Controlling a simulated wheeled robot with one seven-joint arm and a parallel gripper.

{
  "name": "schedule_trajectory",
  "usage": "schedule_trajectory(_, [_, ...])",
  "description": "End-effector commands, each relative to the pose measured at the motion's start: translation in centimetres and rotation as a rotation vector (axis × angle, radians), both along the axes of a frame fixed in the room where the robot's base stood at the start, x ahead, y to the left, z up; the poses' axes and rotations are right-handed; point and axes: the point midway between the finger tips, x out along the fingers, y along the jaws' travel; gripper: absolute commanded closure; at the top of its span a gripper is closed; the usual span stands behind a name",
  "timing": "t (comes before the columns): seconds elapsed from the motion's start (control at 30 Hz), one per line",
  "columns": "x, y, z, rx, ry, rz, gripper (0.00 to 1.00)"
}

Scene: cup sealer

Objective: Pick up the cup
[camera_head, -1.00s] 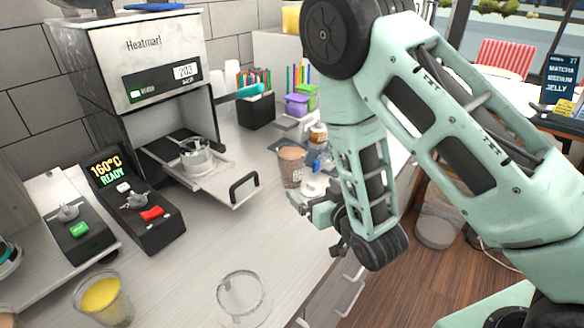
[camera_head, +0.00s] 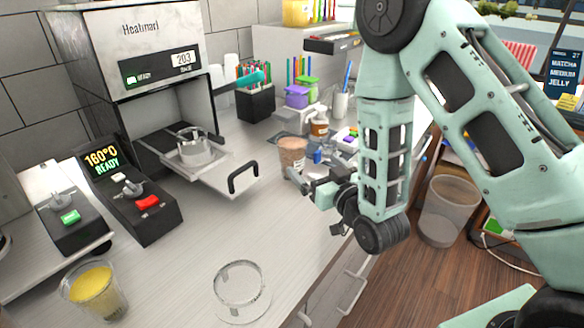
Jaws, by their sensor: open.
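A clear cup with yellow contents (camera_head: 95,290) stands on the counter at the lower left. A second cup with brown contents (camera_head: 292,154) stands farther back, near the middle. My gripper (camera_head: 312,187) is open, just in front and to the right of the brown cup, with its fingers pointing left. I see nothing between the fingers. The two look close, but I cannot tell whether they touch. The sealing machine (camera_head: 150,62) stands at the back left with its tray (camera_head: 215,178) pulled out and a metal ring on it.
A clear round glass dish or lid (camera_head: 241,292) lies at the counter's front. The control box (camera_head: 132,205) with a red switch is left of the tray. Pen holder (camera_head: 255,103), purple container (camera_head: 296,97) and small bottles crowd the back. The counter's middle is free.

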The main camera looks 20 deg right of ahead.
Motion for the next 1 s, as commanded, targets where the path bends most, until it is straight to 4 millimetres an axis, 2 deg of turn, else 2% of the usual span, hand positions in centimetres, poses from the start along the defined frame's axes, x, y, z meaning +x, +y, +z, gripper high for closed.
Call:
schedule_trajectory(0.03, [0.2, 0.0, -0.6, 0.001, -0.005, 0.000, 0.03])
schedule_trajectory(0.53, [1.3, 0.2, -0.4, 0.001, -0.003, -0.001, 0.03])
schedule_trajectory(0.6, [2.7, 0.5, 0.4, 0.001, -0.001, -0.001, 0.03])
schedule_trajectory(0.8, [6.1, 1.2, 0.4, 0.000, 0.000, 0.000, 0.03])
schedule_trajectory(1.0, [8.2, 1.6, 0.2, 0.000, 0.001, 0.000, 0.03])
